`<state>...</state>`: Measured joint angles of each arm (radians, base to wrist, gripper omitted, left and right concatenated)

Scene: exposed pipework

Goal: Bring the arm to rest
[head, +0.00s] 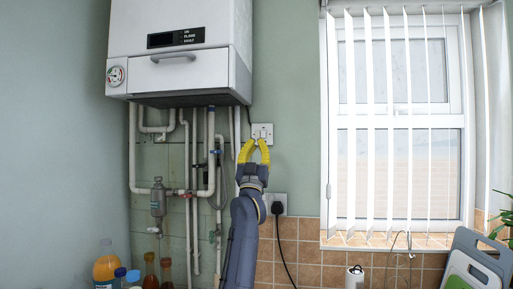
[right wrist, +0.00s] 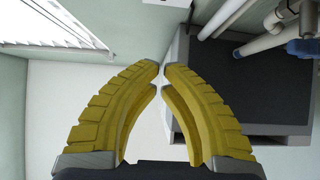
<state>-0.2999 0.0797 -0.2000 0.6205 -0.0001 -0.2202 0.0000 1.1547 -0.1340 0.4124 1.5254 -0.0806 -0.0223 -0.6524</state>
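My right gripper (head: 256,146) is raised in the middle of the head view, its yellow fingers pointing up in front of the wall switch (head: 262,132) below the boiler. In the right wrist view its two curved fingers (right wrist: 161,68) lean in until the tips almost meet, with only a thin gap and nothing held between them. I cannot tell how far the tips are from the wall. My right arm comes up from the bottom of the head view. My left gripper is not in view.
The white boiler (head: 180,50) hangs above and left, its pipes (head: 210,160) close left of the gripper. A plug with a cord (head: 278,208) sits right of my arm. Bottles (head: 106,265) stand lower left, cutting boards (head: 476,262) lower right. A window with blinds (head: 400,120) is right.

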